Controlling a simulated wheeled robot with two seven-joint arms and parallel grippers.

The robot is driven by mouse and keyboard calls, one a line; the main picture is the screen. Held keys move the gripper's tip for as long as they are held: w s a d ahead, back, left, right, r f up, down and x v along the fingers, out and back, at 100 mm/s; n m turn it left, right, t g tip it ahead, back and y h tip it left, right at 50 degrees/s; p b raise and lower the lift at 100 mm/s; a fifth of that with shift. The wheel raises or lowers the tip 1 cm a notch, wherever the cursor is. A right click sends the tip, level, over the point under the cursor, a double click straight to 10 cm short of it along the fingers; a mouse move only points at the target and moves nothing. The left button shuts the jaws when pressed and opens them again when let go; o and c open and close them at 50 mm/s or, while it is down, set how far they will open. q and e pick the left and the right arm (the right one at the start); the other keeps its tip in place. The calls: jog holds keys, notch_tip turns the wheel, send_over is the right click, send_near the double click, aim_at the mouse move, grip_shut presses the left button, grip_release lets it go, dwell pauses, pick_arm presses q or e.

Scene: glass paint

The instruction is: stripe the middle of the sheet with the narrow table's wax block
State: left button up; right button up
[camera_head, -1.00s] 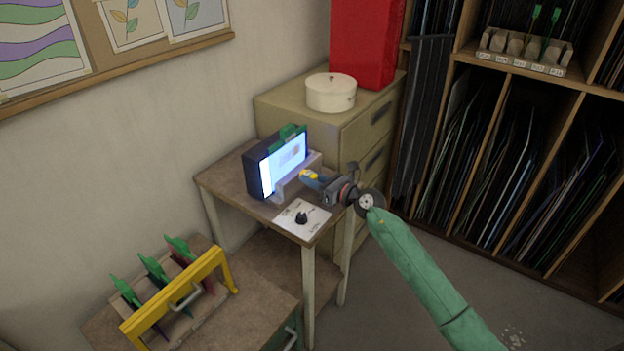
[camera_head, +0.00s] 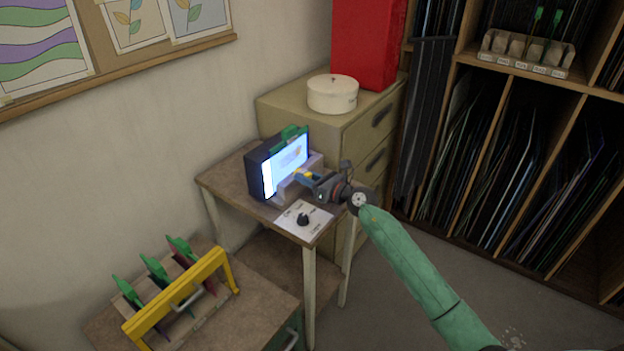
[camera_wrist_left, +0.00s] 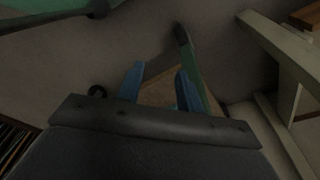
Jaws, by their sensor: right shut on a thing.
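The lit sheet (camera_head: 285,165) is pale and stands upright on the face of a dark light box (camera_head: 259,177), on the narrow table (camera_head: 231,183). Faint marks show near its middle. My right gripper (camera_head: 304,175) is at the sheet's lower right, its blue fingers shut on a small yellow piece, which looks like the wax block (camera_head: 302,172). The gripper hides most of it, and I cannot tell whether it touches the sheet. My left gripper (camera_wrist_left: 160,80) shows only in the left wrist view, its blue fingers apart and empty.
A green clip (camera_head: 291,132) tops the light box. A yellow-handled rack (camera_head: 178,291) with green-handled tools stands lower left. A drawer cabinet (camera_head: 328,122) with a round white box (camera_head: 333,94) stands behind.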

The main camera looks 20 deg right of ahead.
jog(key=x, duration=0.2)
jog(key=shift+w+a, duration=0.15)
jog(key=shift+w, duration=0.1)
jog(key=shift+w+a, duration=0.35)
jog(key=shift+w, duration=0.05)
pick_arm(q)
jog(key=shift+s+a+f, duration=0.15)
jog(key=shift+s+f, duration=0.1)
jog(key=shift+f, duration=0.2)
pick_arm(e)
jog(key=shift+w+a, duration=0.25)
pick_arm(q)
jog(key=shift+w, duration=0.2)
jog(key=shift+s, duration=0.15)
pick_arm(e)
jog(key=shift+w+a, duration=0.2)
jog(key=shift+w, duration=0.1)
pick_arm(q)
jog(key=shift+r, duration=0.1)
pick_arm(e)
jog(key=shift+w+a, duration=0.4)
jog(key=shift+w, duration=0.1)
pick_arm(q)
jog(key=shift+w, duration=0.2)
